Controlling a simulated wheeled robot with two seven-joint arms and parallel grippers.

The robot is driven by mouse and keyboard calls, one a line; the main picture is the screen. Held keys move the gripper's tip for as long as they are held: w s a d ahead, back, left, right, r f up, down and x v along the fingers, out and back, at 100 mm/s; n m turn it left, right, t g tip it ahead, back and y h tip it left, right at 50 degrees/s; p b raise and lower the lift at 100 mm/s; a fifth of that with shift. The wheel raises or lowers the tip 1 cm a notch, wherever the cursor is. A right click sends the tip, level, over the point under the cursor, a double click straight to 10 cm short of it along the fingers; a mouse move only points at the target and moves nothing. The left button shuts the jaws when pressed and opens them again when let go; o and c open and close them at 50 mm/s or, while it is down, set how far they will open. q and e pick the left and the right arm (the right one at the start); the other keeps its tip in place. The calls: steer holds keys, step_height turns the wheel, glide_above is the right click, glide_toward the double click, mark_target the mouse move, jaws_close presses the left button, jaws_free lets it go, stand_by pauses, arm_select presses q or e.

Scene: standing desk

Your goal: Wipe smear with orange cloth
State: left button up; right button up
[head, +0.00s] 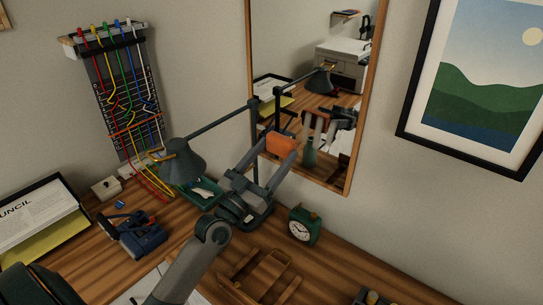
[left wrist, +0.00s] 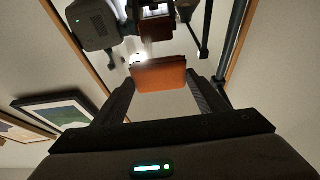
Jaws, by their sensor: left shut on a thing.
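The orange cloth (head: 281,145) is a small folded pad between the fingertips of my left gripper (head: 278,153), in front of the wall mirror (head: 349,165). My left gripper is shut on the cloth and points up toward the glass. The left wrist view shows the cloth (left wrist: 160,75) between both fingers (left wrist: 160,88), with the mirror reflection of the gripper beyond it. I cannot tell whether the cloth touches the glass. No smear can be made out on the mirror. My right gripper is not in view.
A desk lamp (head: 182,162) stands left of my gripper, its arm reaching toward the mirror. A green clock (head: 304,226) and a wooden stand (head: 262,277) sit on the desk below. A green tray (head: 203,194), a blue device (head: 138,234) and a paper tray (head: 40,222) lie left.

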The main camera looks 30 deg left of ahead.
arm_select(q)
steer(key=shift+w+d+b, duration=0.2)
steer(key=shift+w, duration=1.1)
steer(key=shift+w+d+b, duration=0.2)
steer(key=shift+w, duration=1.1)
steer(key=shift+w+d, duration=0.15)
steer(key=shift+w, duration=0.75)
steer(key=shift+d, duration=0.1)
steer(key=d+p, duration=0.1)
steer(key=d, duration=0.2)
steer(key=shift+s+d+p, duration=0.25)
steer(key=shift+s+p, duration=0.1)
steer(key=shift+s, duration=0.05)
steer(key=shift+s+d+p, duration=0.15)
steer(key=shift+d+p, duration=0.65)
steer(key=shift+d, duration=1.1)
steer(key=shift+d, duration=0.1)
